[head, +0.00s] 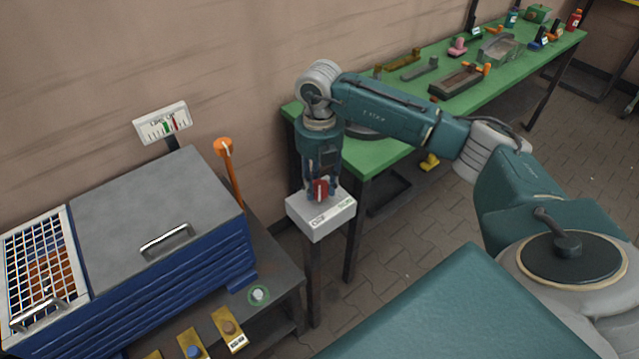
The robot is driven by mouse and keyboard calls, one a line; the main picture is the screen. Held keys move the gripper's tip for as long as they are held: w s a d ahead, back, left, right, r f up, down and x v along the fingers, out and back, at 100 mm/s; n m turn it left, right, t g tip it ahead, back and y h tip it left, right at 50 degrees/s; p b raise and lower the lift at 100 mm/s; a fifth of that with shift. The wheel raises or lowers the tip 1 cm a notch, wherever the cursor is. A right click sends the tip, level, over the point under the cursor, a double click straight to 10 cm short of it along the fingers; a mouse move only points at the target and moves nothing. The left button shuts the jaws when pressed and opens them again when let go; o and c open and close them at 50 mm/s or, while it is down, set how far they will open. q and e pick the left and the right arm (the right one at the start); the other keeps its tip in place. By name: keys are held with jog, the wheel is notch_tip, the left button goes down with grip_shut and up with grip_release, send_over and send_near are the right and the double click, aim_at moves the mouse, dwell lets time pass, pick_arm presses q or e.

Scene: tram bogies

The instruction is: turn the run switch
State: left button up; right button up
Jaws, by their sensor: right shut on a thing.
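The run switch is a red knob (320,189) on top of a white box (321,220) that stands on a dark post in front of the green table. The box has printed labels on its front edge; one at the left looks like "STOP" and a green one is at the right. My right gripper (320,192) points down from above with its fingers around the red knob, shut on it. The fingers hide part of the knob. My left gripper is not in the view.
A blue machine (190,270) with a grey lid (160,205) and a white grid stands at the left. An orange-topped lever (224,148) and a gauge sign (162,122) rise behind it. A green table (390,150) with several parts stands at the back right.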

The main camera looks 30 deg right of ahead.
aim_at(320, 186)
jog(key=shift+m, duration=0.3)
jog(key=o, duration=1.1)
jog(key=shift+o, duration=0.2)
notch_tip(320, 186, up, 12)
dwell(0.4)
